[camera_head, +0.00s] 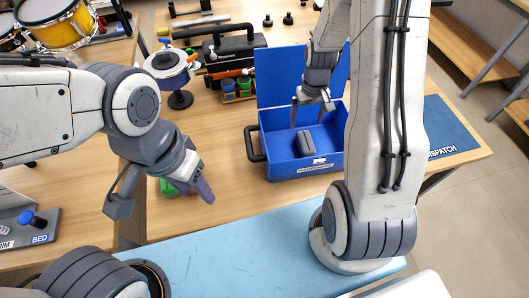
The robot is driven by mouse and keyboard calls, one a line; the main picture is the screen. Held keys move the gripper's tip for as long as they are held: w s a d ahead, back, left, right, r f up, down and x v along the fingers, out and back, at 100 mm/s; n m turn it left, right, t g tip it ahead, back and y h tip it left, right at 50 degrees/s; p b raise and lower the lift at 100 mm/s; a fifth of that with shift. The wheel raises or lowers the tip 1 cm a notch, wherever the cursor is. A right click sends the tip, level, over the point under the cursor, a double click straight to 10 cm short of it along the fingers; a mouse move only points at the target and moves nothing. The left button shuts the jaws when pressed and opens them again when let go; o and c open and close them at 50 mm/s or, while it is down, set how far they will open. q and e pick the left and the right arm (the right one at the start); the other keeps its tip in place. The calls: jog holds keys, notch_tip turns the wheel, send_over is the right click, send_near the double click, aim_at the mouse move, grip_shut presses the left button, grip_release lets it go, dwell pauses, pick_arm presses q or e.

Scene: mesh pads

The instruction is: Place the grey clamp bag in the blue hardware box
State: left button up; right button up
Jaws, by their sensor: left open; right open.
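The blue hardware box (259,144) stands on the wooden table with its lid raised at the back. A dark grey rounded object, which looks like the grey clamp bag (305,143), lies inside the box on its floor. My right gripper (311,108) hangs over the back part of the box, above and behind the bag, open and apart from it. My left gripper (200,189) is open at the front of the table, left of the box, and holds nothing I can see. My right arm covers the box's right side.
A round container on a stand (180,97) is at the left. A green item (168,187) is partly hidden by my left gripper. A blue dispatch mat (449,128) lies clear at right.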

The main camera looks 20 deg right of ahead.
jog(key=s+a+r+n, duration=0.2)
jog(key=a+r, duration=0.5)
jog(key=a, duration=0.3)
jog(key=s+a+r+n, duration=0.2)
jog(key=s+a+r, duration=0.1)
jog(key=s, duration=0.3)
jog(key=s+a+r+n, duration=0.2)
jog(key=s+a+r, duration=0.1)
jog(key=s+a, duration=0.2)
jog(key=s+a+r+n+y, duration=0.1)
jog(key=s+a+r, duration=0.3)
jog(key=s, duration=0.4)
jog(key=shift+s+a+n, duration=0.35)
jog(key=shift+a+n, duration=0.15)
jog(key=shift+n, duration=0.1)
